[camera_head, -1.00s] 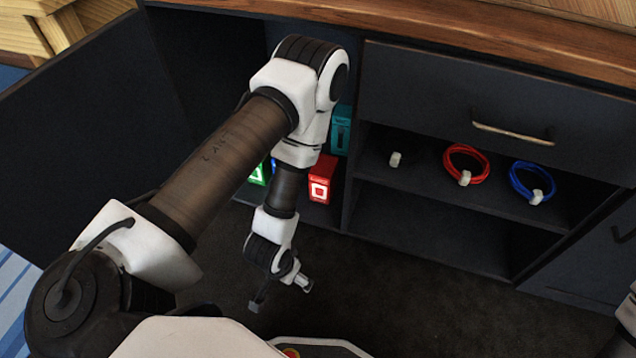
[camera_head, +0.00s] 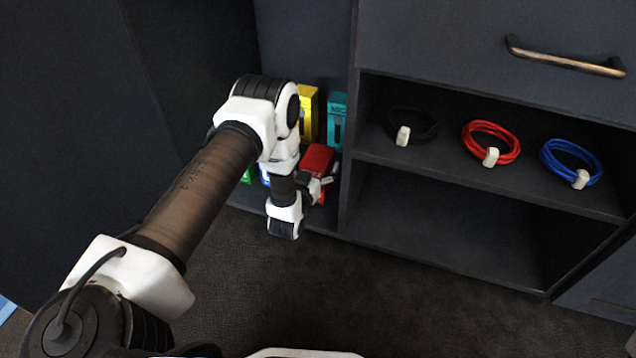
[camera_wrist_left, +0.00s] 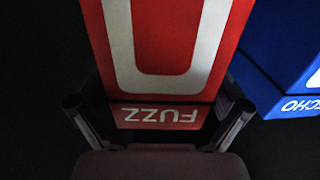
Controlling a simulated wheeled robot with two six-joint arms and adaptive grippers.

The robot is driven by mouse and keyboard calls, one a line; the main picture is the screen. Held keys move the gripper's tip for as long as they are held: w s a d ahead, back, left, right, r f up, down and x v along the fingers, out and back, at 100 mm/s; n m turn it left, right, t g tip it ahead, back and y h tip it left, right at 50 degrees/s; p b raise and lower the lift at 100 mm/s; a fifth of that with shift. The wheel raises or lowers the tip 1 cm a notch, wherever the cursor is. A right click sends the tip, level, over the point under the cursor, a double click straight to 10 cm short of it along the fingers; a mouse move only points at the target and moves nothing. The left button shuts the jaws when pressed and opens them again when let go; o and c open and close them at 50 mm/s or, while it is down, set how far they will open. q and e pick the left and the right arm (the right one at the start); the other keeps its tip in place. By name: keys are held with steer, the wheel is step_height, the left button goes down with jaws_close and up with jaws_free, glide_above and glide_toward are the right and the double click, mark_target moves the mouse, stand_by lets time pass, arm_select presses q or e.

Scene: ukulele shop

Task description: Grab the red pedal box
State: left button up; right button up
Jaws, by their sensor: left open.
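The red pedal box (camera_head: 318,160) stands in the lower left compartment of the dark cabinet, partly hidden by my left gripper (camera_head: 320,187). In the left wrist view the red box (camera_wrist_left: 160,117) fills the upper middle, with a white outline and the upside-down word FUZZ. My left gripper is open there, its fingertips (camera_wrist_left: 157,105) at either side of the box's near end. I cannot tell whether they touch it. My right gripper does not show.
A blue ECHO box (camera_wrist_left: 290,60) is close beside the red one. Yellow (camera_head: 308,115) and teal (camera_head: 337,118) boxes stand behind, and a green box (camera_head: 248,174) is to the left. Cable coils, one red (camera_head: 491,142), one blue (camera_head: 570,160), lie on the right shelf.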

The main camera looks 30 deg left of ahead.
arm_select(q)
steer(key=shift+w+a, duration=0.1)
steer(key=shift+w, duration=0.4)
steer(key=c, duration=1.8)
steer(key=shift+r, duration=0.1)
steer(key=shift+c, duration=0.2)
steer(key=shift+r, duration=0.1)
